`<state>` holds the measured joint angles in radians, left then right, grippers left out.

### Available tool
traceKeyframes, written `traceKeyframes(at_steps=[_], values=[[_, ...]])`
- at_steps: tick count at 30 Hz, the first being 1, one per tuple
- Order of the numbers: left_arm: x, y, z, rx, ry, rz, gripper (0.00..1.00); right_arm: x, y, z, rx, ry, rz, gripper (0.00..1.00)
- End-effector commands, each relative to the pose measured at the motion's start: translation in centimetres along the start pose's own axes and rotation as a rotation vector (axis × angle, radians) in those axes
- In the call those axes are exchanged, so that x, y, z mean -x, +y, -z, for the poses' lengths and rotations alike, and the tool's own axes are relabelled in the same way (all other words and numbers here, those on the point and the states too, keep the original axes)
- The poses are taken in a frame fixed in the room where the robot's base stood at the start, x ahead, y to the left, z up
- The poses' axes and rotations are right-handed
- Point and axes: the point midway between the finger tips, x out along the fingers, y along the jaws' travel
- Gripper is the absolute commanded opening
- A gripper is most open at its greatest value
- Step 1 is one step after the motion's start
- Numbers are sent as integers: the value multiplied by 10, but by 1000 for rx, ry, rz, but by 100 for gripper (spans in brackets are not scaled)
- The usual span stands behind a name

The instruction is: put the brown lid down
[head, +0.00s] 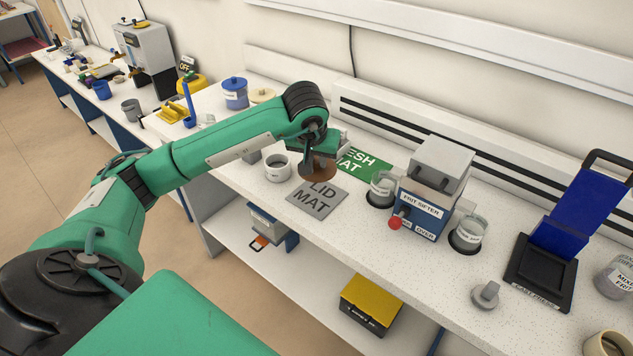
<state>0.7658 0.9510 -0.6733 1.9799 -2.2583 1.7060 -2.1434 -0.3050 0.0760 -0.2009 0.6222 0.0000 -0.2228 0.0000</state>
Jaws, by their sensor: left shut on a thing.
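My left gripper (318,152) is shut on the brown lid (320,171), which shows as a brown disc under the jaws. The lid is over the far edge of the grey lid mat (312,203); I cannot tell whether it touches the mat. The gripper and wrist hide the upper part of the lid. A green mat (365,163) lies just behind and to the right, its lettering partly covered by my gripper. My right gripper is not in view.
An open white cup (277,167) stands left of the lid mat. Right are a jar (382,188), the frit sifter (432,190) with a red knob, another jar (467,234) and a blue press (560,230). The counter's front edge runs close before the mat.

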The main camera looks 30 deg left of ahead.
Motion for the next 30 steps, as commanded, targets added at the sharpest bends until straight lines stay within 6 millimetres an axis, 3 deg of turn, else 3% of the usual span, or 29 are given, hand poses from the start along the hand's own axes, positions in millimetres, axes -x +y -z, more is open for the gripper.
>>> traceKeyframes(at_steps=[6,14,21,30], values=[[-34,0,-14,2,-3,0,0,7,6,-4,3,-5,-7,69],[-49,0,-20,1,-1,0,0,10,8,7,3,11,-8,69],[-76,0,-32,1,-2,0,0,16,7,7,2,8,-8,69],[-80,0,-33,0,1,0,0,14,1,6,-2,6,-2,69]])
